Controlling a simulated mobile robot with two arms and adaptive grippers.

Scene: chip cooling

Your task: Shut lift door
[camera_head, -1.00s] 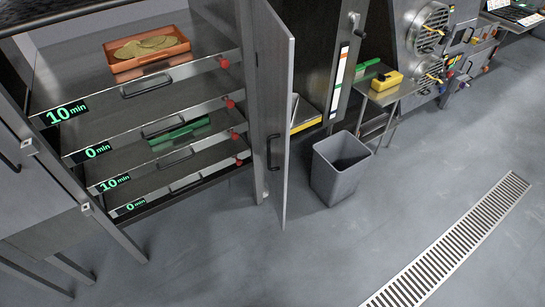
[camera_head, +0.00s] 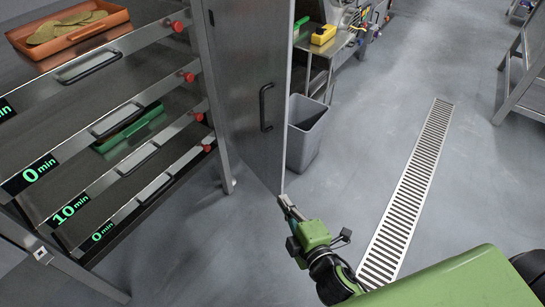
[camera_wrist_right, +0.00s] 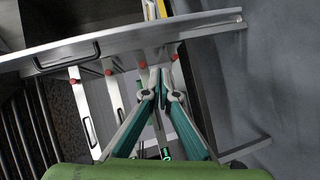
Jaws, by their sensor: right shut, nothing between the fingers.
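The lift door (camera_head: 240,70) stands open, a tall grey metal panel swung out from the right side of the lift. Its dark handle (camera_head: 265,108) faces the shelf side. In the right wrist view the door (camera_wrist_right: 125,42) spans the top, with its handle (camera_wrist_right: 68,57) at left. My right gripper (camera_head: 287,203) is shut and empty by the door's lower outer corner; I cannot tell if it touches. In the wrist view its fingertips (camera_wrist_right: 161,80) meet in front of the lift shelves. My left gripper is out of view.
The lift's shelves (camera_head: 90,205) carry red knobs and green time labels. An orange tray of chips (camera_head: 70,38) sits on top and a green tray (camera_head: 128,128) lower. A grey bin (camera_head: 306,130) stands behind the door. Floor around the drain grate (camera_head: 410,195) is clear.

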